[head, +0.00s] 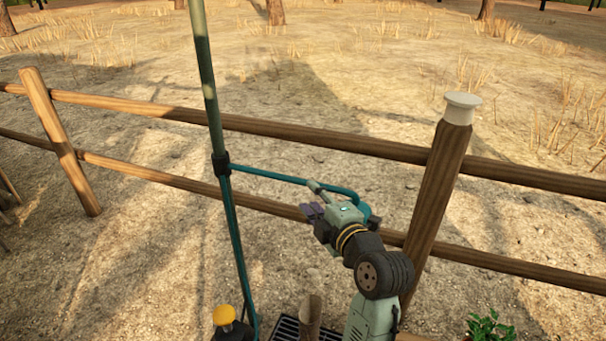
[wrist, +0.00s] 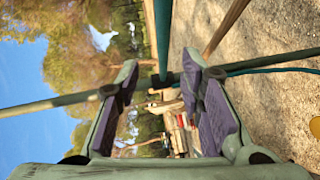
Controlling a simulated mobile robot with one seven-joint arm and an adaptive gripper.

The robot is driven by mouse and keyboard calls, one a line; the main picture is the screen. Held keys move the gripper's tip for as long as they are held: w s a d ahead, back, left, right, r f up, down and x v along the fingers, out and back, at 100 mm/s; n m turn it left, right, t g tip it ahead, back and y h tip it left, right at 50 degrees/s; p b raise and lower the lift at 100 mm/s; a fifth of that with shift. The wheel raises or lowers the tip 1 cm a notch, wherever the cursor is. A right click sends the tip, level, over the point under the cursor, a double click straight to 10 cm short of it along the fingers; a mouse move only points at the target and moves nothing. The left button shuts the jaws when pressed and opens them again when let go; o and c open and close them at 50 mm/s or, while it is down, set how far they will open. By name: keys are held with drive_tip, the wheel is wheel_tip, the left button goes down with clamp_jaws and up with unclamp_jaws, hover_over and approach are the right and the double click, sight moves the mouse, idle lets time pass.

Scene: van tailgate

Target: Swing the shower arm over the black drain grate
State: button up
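The teal shower arm (head: 268,176) reaches right from a black collar on a tall green pole (head: 207,75). Its far end curves down behind my gripper, where the shower head is mostly hidden. The black drain grate (head: 286,329) lies at the bottom edge, partly covered and cut off, nearer than the arm. My gripper (head: 311,211) is just below the arm in the head view. In the wrist view my gripper (wrist: 160,62) has its purple fingers wide apart with nothing clasped. The arm (wrist: 162,35) shows between the fingertips' directions; I cannot tell its depth.
A wooden rail fence (head: 310,140) runs behind the arm, and a capped post (head: 437,200) stands right of my gripper. A yellow knob (head: 224,315) is by the pole's foot. A brown upright object (head: 310,314) covers part of the grate. A green plant (head: 489,328) is lower right.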

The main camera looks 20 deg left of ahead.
sight(298, 183)
drive_tip(key=p+x, duration=0.1)
drive_tip(key=x, duration=0.2)
drive_tip(key=p+x, duration=0.1)
drive_tip(key=x, duration=0.3)
drive_tip(key=p+x, duration=0.1)
drive_tip(key=x, duration=0.2)
drive_tip(key=shift+w+f, duration=0.3)
drive_tip(key=shift+f, duration=0.1)
drive_tip(key=shift+c, duration=0.5)
clamp_jaws()
